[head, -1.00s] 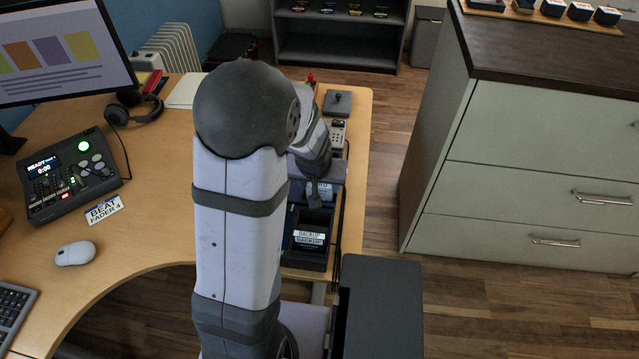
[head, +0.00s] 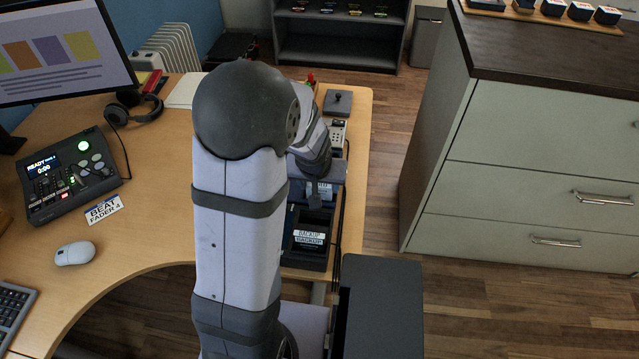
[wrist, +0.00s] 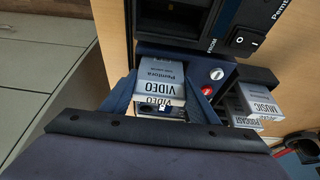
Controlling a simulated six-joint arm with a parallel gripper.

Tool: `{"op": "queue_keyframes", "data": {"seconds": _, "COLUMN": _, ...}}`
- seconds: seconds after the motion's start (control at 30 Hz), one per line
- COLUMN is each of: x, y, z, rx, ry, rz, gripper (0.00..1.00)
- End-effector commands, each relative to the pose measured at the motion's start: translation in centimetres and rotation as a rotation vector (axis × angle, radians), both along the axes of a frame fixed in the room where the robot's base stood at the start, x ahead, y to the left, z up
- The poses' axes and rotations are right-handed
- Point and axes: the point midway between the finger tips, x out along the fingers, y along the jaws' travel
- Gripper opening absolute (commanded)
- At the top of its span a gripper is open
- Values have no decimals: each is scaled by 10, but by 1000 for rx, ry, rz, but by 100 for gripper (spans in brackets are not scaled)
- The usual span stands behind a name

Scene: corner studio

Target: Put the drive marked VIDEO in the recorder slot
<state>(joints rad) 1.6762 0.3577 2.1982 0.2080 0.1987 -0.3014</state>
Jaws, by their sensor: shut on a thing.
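The VIDEO drive (wrist: 160,76), a grey block with a white label and dark lettering, is between the two blue fingers of my gripper (wrist: 165,86) in the wrist view. The gripper is shut on it. VIDEO also reads on its near end. In the head view my arm hides most of the grasp.
Drives marked MUSIC (wrist: 259,103) and PODCAST (wrist: 243,122) sit close to the right of the gripper. A device with a power switch (wrist: 245,38) is beyond. In the head view a dark BACKUP unit (head: 309,257) stands near the desk's right edge.

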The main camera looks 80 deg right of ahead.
Motion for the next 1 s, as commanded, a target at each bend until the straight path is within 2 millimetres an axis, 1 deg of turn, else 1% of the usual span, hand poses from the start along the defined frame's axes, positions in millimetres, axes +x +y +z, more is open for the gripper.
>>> {"op": "queue_keyframes", "data": {"seconds": 0.67, "x": 0, "y": 0, "z": -12, "rx": -1, "ry": 0, "rz": 0, "gripper": 30}}
{"op": "queue_keyframes", "data": {"seconds": 0.7, "x": 0, "y": 0, "z": -12, "rx": -1, "ry": 0, "rz": 0, "gripper": 57}}
{"op": "queue_keyframes", "data": {"seconds": 0.73, "x": 0, "y": 0, "z": -12, "rx": -1, "ry": 0, "rz": 0, "gripper": 62}}
{"op": "queue_keyframes", "data": {"seconds": 1.0, "x": 0, "y": 0, "z": -12, "rx": 1, "ry": 0, "rz": 0, "gripper": 62}}
